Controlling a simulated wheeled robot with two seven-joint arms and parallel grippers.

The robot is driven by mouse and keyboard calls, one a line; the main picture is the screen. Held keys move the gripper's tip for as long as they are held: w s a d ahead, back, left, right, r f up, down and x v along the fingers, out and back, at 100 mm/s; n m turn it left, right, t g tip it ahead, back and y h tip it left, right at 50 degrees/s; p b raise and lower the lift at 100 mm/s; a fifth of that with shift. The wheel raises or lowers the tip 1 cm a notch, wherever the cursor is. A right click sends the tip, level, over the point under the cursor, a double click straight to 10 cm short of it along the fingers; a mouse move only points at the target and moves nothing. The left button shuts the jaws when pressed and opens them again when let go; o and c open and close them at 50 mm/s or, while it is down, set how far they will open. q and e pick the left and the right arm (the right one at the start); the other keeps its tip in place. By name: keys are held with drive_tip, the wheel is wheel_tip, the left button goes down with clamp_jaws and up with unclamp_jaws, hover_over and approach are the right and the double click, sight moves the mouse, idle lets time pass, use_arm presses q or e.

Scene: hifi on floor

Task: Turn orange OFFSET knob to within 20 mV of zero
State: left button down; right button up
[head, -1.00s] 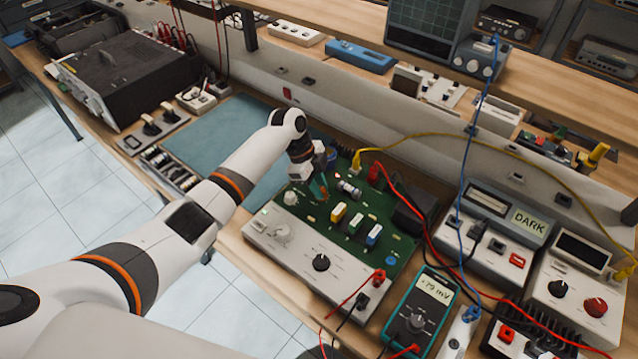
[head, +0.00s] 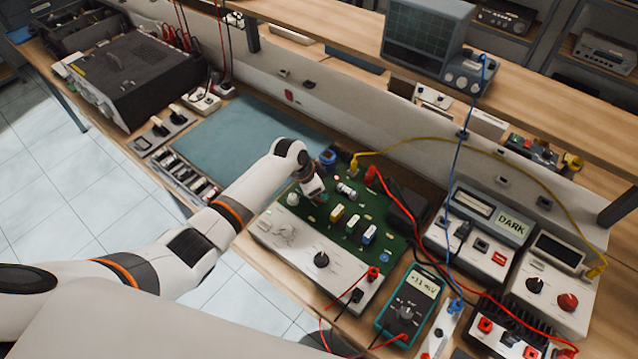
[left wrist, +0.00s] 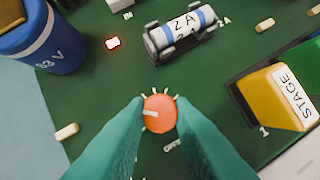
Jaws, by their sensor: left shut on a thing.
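The orange OFFSET knob (left wrist: 160,114) stands on the green circuit board (head: 327,226), with small white tick marks around it. In the left wrist view my left gripper (left wrist: 158,120) has its teal fingers on both sides of the knob, shut on it. The knob's pale pointer line lies left of its middle. In the head view my left gripper (head: 313,188) is low over the board's back left part, and the knob is hidden there. The teal multimeter (head: 408,305) shows what looks like +11 mV. My right gripper is out of view.
Near the knob stand a blue cylinder marked 63 V (left wrist: 40,38), a glass fuse (left wrist: 180,30), a lit red light (left wrist: 113,43) and a yellow STAGE block (left wrist: 277,95). Red, yellow and blue cables cross the right side. A blue-green mat (head: 235,135) lies clear at left.

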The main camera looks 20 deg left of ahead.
use_arm(q)
drive_tip(key=shift+r+n+t+p, duration=0.15)
drive_tip(key=shift+n+t+p, duration=0.2)
drive_tip(key=shift+n, duration=0.15)
idle(0.3)
drive_tip(key=c, duration=1.3)
unclamp_jaws()
drive_tip(key=shift+o, duration=0.2)
drive_tip(key=b+v, duration=0.1)
drive_tip(key=v, duration=1)
drive_tip(key=shift+r+b, duration=0.35)
drive_tip(key=shift+r, duration=0.1)
drive_tip(key=shift+d, duration=0.1)
